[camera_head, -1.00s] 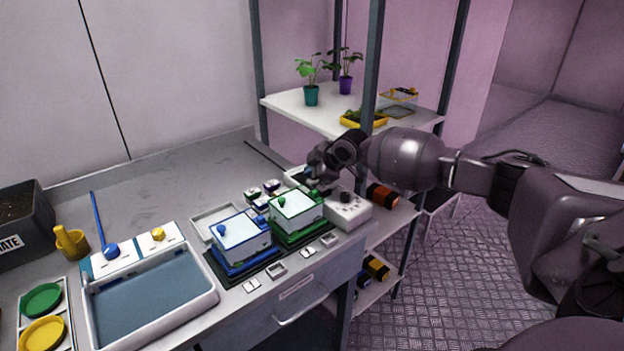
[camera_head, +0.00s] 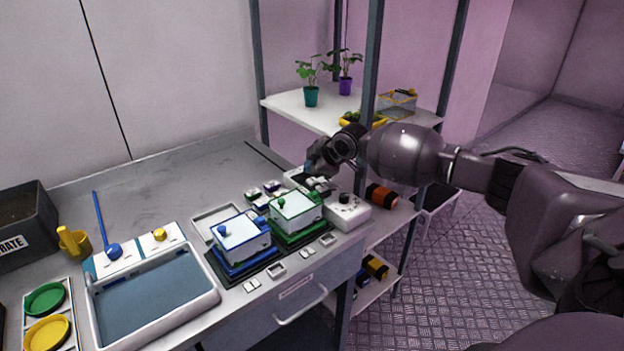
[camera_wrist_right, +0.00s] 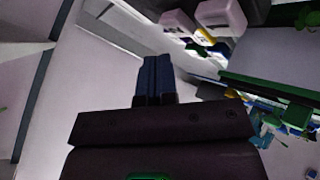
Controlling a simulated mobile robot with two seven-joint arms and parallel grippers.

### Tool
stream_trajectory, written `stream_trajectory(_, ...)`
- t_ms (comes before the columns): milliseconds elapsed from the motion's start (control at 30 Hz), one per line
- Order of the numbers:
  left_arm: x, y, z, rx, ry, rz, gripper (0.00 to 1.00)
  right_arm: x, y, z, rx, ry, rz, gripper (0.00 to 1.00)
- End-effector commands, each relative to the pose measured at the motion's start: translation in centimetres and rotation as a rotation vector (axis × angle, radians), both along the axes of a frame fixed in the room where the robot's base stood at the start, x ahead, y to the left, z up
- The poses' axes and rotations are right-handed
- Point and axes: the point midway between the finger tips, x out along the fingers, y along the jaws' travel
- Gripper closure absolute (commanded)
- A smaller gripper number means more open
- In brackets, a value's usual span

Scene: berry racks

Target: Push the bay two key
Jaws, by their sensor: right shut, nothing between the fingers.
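No label that names bay two can be read. Two small white key-like pairs lie at the bench's front: one before the blue box (camera_head: 252,286) and one before the green box (camera_head: 307,253). I cannot tell which is the bay two key. My right gripper (camera_head: 318,187) is low behind the green-based box (camera_head: 297,210), beside the white unit with a black knob (camera_head: 347,212). In the right wrist view its fingers (camera_wrist_right: 154,75) are together and empty. Whether they touch anything is hidden. My left gripper is out of view.
A blue-based box (camera_head: 241,238) stands left of the green one. A blue-floored tray (camera_head: 150,343) lies at the front left. A shelf rack's dark post (camera_head: 372,60) rises near my right arm. A white shelf (camera_head: 290,103) holds plants.

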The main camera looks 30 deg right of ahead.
Motion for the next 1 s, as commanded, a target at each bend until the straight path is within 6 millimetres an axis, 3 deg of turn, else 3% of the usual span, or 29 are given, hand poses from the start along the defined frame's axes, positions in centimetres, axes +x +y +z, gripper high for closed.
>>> stream_trajectory(100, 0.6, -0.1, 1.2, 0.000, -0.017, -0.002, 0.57, 0.0, 0.0, 1.5, 0.000, -0.005, 0.000, 1.00)
stream_trajectory(600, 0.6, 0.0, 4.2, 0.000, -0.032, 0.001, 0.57, 0.0, 0.0, 5.3, 0.001, -0.004, -0.001, 1.00)
stream_trajectory(1000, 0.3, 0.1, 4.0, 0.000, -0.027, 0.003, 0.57, 0.0, 0.0, 5.2, 0.000, -0.001, 0.000, 1.00)
